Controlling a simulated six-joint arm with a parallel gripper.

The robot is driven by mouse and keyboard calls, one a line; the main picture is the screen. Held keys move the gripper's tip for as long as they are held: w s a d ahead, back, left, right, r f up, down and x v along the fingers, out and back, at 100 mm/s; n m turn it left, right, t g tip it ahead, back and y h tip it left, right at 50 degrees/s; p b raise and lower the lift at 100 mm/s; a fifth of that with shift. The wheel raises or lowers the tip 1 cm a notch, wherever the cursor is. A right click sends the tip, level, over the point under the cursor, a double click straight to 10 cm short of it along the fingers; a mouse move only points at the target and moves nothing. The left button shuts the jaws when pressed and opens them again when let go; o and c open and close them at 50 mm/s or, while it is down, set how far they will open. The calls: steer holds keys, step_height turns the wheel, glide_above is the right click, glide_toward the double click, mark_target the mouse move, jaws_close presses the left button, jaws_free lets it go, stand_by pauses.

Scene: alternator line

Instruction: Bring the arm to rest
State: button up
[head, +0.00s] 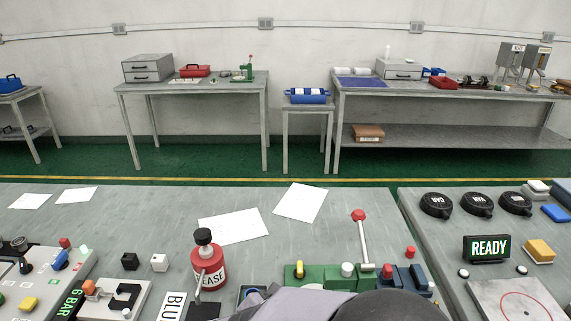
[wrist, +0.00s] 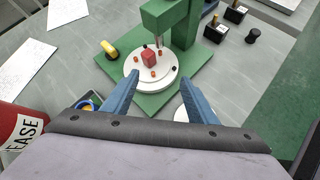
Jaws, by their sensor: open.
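My gripper (wrist: 162,101) shows in the wrist view with its two blue fingers spread apart and nothing between them. It hangs above the near edge of a green press fixture (wrist: 190,75). A white round plate (wrist: 150,82) on the fixture carries a red block (wrist: 149,58) and several small orange-red pegs. In the head view my arm covers the lower middle, and the fingers are hidden there. The green fixture (head: 328,275) shows just behind my arm, with a red-knobbed lever (head: 363,240) standing up.
A red grease can (head: 208,268) stands close on the left, also at the wrist view's left edge (wrist: 22,135). White papers (head: 234,226) lie behind it. A READY sign (head: 487,248) and black round gauges (head: 436,204) are on the right bench.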

steer(key=s+d+r+m+g+y+p, duration=0.3)
steer(key=s+d+r+m+p, duration=0.2)
steer(key=m, duration=0.7)
steer(key=s+d+r+m+g+y+p, duration=0.3)
steer(key=s+d+r+m+p, duration=0.3)
steer(key=r+m+p, duration=0.3)
steer(key=m+g+p, duration=0.1)
steer(key=m+p, duration=0.2)
steer(key=shift+d+m+g+y, duration=0.3)
steer(key=shift+d+m+y, duration=0.05)
steer(key=shift+m+y, duration=0.05)
